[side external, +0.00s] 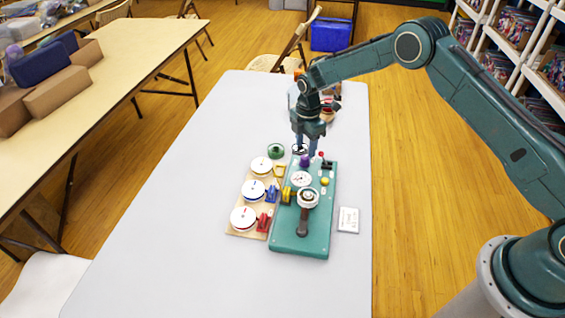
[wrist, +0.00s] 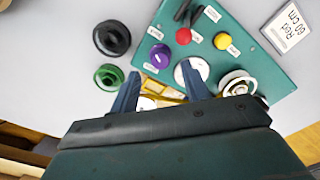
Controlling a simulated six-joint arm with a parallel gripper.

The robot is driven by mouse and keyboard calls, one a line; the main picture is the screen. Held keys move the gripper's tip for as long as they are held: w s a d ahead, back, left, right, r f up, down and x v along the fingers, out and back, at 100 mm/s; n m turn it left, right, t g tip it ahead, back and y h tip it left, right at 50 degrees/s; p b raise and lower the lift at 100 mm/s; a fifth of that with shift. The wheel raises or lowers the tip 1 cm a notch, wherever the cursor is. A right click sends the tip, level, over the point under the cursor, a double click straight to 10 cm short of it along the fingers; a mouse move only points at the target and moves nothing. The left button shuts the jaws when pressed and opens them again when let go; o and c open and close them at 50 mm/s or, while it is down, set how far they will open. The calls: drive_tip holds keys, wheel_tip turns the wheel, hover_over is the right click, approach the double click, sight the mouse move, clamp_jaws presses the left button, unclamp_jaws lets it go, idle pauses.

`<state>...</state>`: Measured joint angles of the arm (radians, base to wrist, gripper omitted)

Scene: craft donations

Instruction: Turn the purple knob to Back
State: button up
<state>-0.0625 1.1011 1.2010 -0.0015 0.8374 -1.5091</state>
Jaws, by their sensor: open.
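The purple knob (wrist: 159,55) sits on the teal panel (wrist: 265,75) near its left edge in the wrist view. Small white labels lie beside it; their words are too small to read surely. The knob also shows in the side view (side external: 304,161), just below the fingertips. My gripper (side external: 306,150) points down over the panel's far end. In the wrist view my gripper's blue fingers (wrist: 157,74) are spread apart with nothing held. The knob appears between and slightly beyond the tips, and I cannot tell the height gap.
A red knob (wrist: 183,36), yellow knob (wrist: 222,41) and white dial (side external: 301,179) are close by on the panel. Black (wrist: 111,38) and green (wrist: 109,77) round pieces lie beside it. A wooden board (side external: 236,231) with white discs adjoins. The near table is clear.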

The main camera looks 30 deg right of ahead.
wheel_tip(320, 180, up, 10)
wheel_tip(320, 180, up, 15)
drive_tip(key=m+t, duration=0.2)
drive_tip(key=m, duration=0.3)
hover_over(305, 157)
drive_tip(key=s+d, duration=0.1)
drive_tip(key=s, duration=0.7)
drive_tip(key=shift+s+d+r+m, duration=0.3)
drive_tip(key=shift+s+r, duration=0.25)
drive_tip(key=shift+r, duration=0.1)
drive_tip(key=s+d+r+m+t, duration=0.1)
drive_tip(key=s+r+m, duration=0.2)
drive_tip(key=s+r, duration=0.35)
drive_tip(key=s+d+r+m+t, duration=0.1)
drive_tip(key=s+r+m, duration=0.2)
drive_tip(key=s, duration=0.7)
drive_tip(key=s+f+m+t, duration=0.1)
drive_tip(key=s+m, duration=0.5)
drive_tip(key=s, duration=0.9)
drive_tip(key=shift+s+f+t, duration=0.3)
drive_tip(key=shift+s+f, duration=0.05)
drive_tip(key=shift+f, duration=0.45)
drive_tip(key=shift+d, duration=0.1)
